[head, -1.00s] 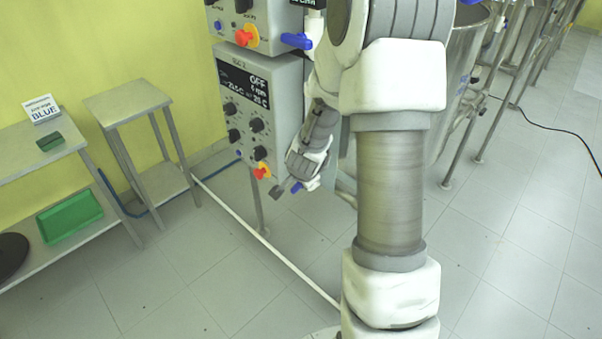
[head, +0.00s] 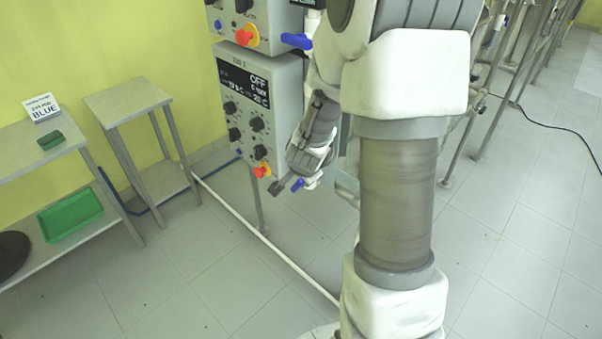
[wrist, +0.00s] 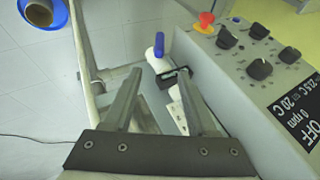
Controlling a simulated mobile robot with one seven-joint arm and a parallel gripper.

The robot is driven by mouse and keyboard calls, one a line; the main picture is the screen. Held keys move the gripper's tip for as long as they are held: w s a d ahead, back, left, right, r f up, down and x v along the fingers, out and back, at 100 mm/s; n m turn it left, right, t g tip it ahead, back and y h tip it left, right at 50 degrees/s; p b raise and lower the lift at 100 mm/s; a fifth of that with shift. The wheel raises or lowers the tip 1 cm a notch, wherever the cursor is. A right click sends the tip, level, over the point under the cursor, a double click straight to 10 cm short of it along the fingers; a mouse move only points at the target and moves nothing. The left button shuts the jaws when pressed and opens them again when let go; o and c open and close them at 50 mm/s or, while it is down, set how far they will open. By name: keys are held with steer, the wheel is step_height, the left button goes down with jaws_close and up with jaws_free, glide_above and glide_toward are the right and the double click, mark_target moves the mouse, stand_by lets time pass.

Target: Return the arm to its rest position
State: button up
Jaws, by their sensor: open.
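My arm stands bent in front of the camera in the head view, its large forearm link filling the right middle. My gripper (head: 277,187) shows small beyond it, pointing down and left just below the front of the lower control box (head: 250,110). In the wrist view my gripper (wrist: 158,100) has its two fingers apart with nothing held between them. The control box (wrist: 262,75) fills the right of the wrist view, with black knobs, a red knob and a display reading OFF. A blue-handled valve (wrist: 159,45) lies beyond the fingertips.
Left of the control box stand a small side table (head: 127,100) and a shelf with a green tray (head: 70,215) and a BLUE sign (head: 42,107). A pale pipe (head: 262,238) runs along the floor. Metal frames stand at right. The floor in front is clear.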

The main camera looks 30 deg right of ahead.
steer(key=s+a+r+n+y, duration=0.1)
steer(key=s+a+r+n, duration=0.3)
steer(key=r, duration=0.3)
steer(key=s+a+r+n+y, duration=0.2)
steer(key=a+r+n, duration=0.2)
steer(key=a+r, duration=0.2)
steer(key=s+a+r+n, duration=0.1)
steer(key=s+r+n, duration=0.2)
steer(key=s, duration=0.5)
steer(key=s+a+r+n+g, duration=0.1)
steer(key=s+r+n, duration=0.3)
steer(key=s, duration=0.4)
steer(key=shift+s+a, duration=0.4)
steer(key=shift+a, duration=0.05)
steer(key=shift+o, duration=0.3)
